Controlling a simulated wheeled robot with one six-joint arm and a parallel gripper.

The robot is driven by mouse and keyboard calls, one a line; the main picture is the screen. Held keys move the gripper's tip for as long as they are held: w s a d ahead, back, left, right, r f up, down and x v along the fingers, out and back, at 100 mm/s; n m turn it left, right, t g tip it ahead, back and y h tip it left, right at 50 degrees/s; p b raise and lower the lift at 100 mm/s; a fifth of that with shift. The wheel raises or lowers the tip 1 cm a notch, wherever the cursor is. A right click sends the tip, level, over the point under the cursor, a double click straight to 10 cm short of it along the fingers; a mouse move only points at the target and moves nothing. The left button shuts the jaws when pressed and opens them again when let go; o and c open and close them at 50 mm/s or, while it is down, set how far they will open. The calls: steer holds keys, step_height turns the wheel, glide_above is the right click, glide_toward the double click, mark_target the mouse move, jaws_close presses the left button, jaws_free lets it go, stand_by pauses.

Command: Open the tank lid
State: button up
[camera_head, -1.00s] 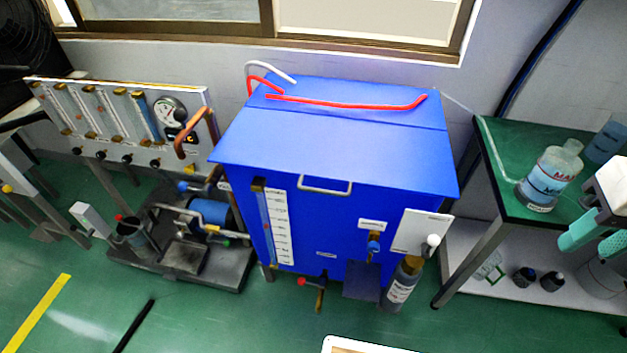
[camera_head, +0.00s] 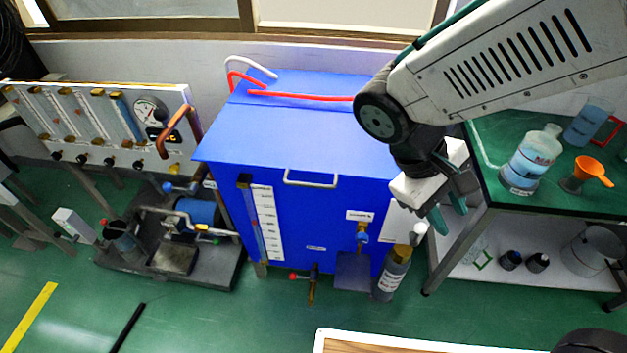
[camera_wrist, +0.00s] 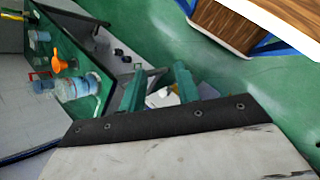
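The blue tank (camera_head: 300,215) stands against the wall in the middle of the head view. Its blue lid (camera_head: 290,140) lies flat and closed on top, with a metal handle (camera_head: 311,184) at the front edge. My gripper (camera_head: 448,222) is in front of the tank's right side, to the right of the handle and apart from it. In the wrist view my gripper (camera_wrist: 158,88) shows two green fingers spread apart with nothing between them. My arm hides the right rear part of the lid. The tank does not clearly show in the wrist view.
Red tubing (camera_head: 300,96) lies on the tank top. A grey bottle (camera_head: 392,275) stands by the tank's front right.

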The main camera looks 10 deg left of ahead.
steer(key=w+a+f+n+t+h, duration=0.4)
steer(key=w+a+f+t, duration=0.15)
steer(key=a+f, duration=0.35)
steer(key=n+t+y, duration=0.2)
steer(key=t+y, duration=0.3)
steer(key=t, duration=0.6)
glide_toward(308, 186)
steer(key=r+x, duration=0.1)
steer(key=x, duration=0.7)
steer(key=f+x, duration=0.1)
steer(key=x, duration=0.3)
steer(key=shift+w+d+f, duration=0.1)
steer(key=shift+w+f, duration=0.1)
steer(key=shift+g, duration=0.25)
jaws_close()
